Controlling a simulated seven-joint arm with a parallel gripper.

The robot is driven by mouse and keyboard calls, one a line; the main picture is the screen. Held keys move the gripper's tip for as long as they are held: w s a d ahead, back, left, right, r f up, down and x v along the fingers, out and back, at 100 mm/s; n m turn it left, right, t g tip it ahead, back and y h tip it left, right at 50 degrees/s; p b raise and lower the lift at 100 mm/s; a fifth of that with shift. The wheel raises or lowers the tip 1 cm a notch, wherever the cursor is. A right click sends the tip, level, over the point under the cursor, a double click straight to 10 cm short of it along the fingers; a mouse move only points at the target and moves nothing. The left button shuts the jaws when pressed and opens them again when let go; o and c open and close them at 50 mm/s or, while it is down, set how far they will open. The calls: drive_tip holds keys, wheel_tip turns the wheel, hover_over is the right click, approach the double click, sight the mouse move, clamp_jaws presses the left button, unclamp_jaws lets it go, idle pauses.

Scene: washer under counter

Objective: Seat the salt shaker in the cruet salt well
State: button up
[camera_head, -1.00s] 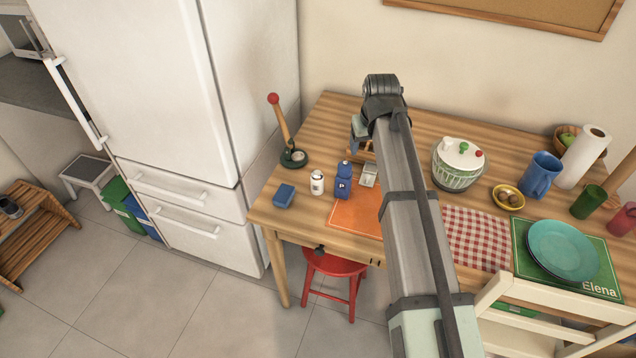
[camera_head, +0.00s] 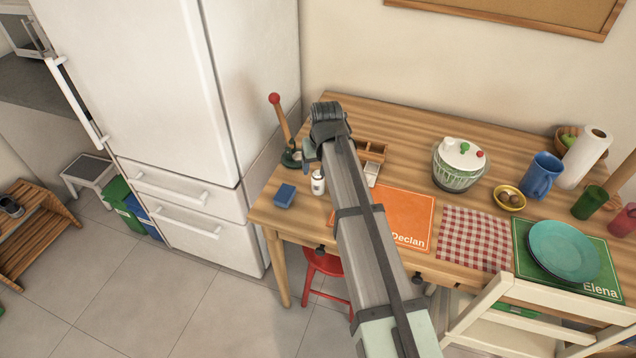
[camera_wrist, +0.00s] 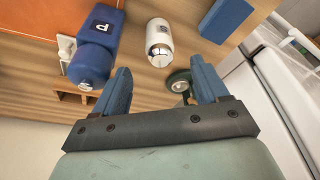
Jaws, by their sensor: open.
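The salt shaker (camera_head: 318,182) is a small white cylinder with a metal cap, upright on the table just below my gripper in the head view. The wooden cruet (camera_head: 371,153) stands right of my gripper, partly hidden by my arm. A blue pepper shaker (camera_wrist: 97,48) marked P stands beside the salt shaker; my arm hides it in the head view.
A blue block (camera_head: 285,194) lies left of the salt shaker. A dark green round base with a red-knobbed wooden handle (camera_head: 283,125) stands behind it. An orange placemat (camera_head: 400,215) and a white-lidded pot (camera_head: 459,160) are to the right. The refrigerator (camera_head: 245,80) borders the table's left.

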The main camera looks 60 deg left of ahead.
sight(318, 173)
drive_tip(key=shift+x, duration=3.2)
drive_tip(key=shift+r, duration=0.1)
drive_tip(key=shift+c, duration=0.2)
drive_tip(key=c, duration=1.2)
drive_tip(key=shift+o, duration=0.2)
drive_tip(key=shift+r, duration=0.1)
